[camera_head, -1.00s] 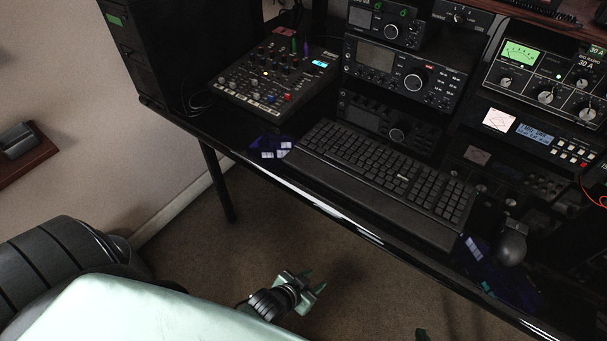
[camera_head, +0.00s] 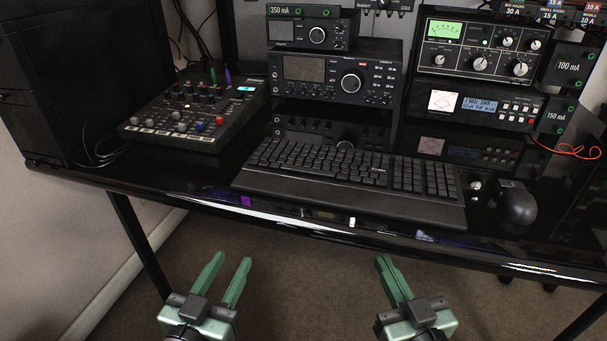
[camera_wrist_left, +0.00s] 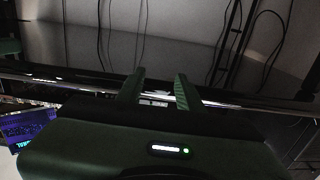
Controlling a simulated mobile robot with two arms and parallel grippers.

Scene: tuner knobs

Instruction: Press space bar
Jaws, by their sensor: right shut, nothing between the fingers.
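A black keyboard (camera_head: 350,180) lies near the front edge of the glossy black desk in the head view. Its space bar is too small and dark to pick out, though the front row of keys faces me. My left gripper (camera_head: 226,272) is in front of and below the desk edge, left of the keyboard; its green fingers are apart and empty. It also shows in the left wrist view (camera_wrist_left: 160,88), with the desk edge behind it. My right gripper (camera_head: 389,265) is below the desk edge, under the keyboard's right part, with its fingers together and empty. Neither touches the keyboard.
A mixer with knobs (camera_head: 188,110) stands left of the keyboard. Stacked radios (camera_head: 335,75) and a meter unit (camera_head: 480,48) stand behind it. A dark mouse (camera_head: 516,205) sits to the right. The desk's front edge (camera_head: 300,222) lies between my grippers and the keyboard.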

